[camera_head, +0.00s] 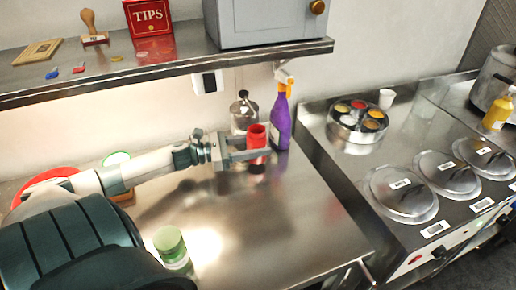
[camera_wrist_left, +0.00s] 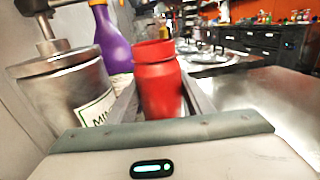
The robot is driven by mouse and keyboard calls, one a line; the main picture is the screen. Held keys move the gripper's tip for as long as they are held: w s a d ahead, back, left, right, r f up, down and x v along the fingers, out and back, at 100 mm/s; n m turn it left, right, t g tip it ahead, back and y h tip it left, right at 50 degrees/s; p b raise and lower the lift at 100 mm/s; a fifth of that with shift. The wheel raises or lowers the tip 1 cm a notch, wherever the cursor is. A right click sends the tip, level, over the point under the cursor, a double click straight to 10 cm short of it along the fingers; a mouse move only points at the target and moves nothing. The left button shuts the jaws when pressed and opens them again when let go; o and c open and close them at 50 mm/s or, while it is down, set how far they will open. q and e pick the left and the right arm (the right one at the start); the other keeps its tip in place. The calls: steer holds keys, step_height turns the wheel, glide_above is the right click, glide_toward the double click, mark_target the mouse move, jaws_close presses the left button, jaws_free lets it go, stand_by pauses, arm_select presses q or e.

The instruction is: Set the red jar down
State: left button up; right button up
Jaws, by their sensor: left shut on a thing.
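The red jar (camera_head: 257,140) is at the far part of the steel counter (camera_head: 262,232), near the wall. My left gripper (camera_head: 250,153) reaches in from the left and is shut on the jar. In the left wrist view the red jar (camera_wrist_left: 158,80) stands upright between the two fingers (camera_wrist_left: 155,100). I cannot tell whether its base touches the counter. My right gripper is not in view.
A labelled metal canister (camera_head: 243,113) stands just behind the jar. A purple spray bottle (camera_head: 280,120) is close on its right. A green-lidded jar (camera_head: 171,246) stands at the front left. A shelf (camera_head: 180,68) overhangs the back. The counter's middle and right are clear.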

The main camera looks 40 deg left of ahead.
arm_select(q)
steer(key=shift+f, duration=1.05)
steer(key=o, duration=1.3)
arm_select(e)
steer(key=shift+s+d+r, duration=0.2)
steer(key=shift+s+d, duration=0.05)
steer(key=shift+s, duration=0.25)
